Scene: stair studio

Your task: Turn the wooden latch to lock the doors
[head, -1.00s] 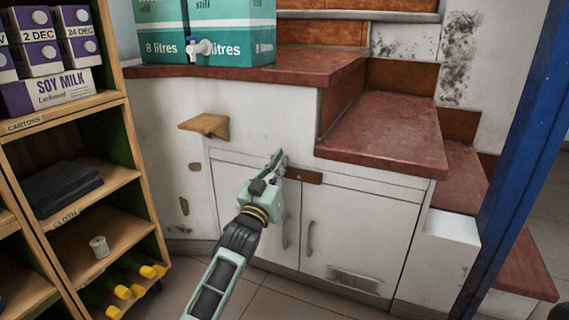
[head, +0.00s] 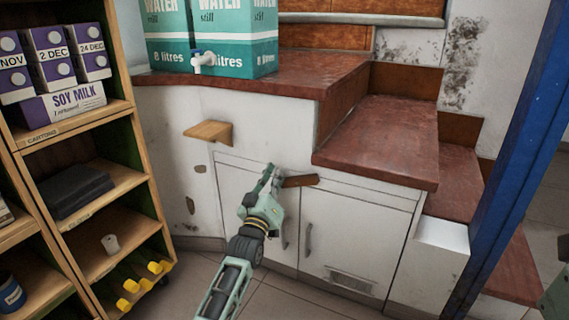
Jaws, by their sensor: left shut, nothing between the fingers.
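The wooden latch (head: 301,181) is a small brown bar at the top of two white cupboard doors, the left door (head: 232,205) and the right door (head: 350,235). It lies nearly level across the top of the seam between them, its right end slightly higher than its left. My left gripper (head: 269,177) is shut and empty, its fingertips at the latch's left end; whether they touch it is unclear. The gripper hides part of the left door. Both doors look closed. A bit of my right arm shows at the right edge; its fingers are out of view.
A wooden shelf bracket (head: 209,131) juts from the wall above the left door. A shelf unit (head: 142,180) with cartons stands at left. Red-brown steps (head: 385,140) rise above the doors. A blue post (head: 515,150) stands at right.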

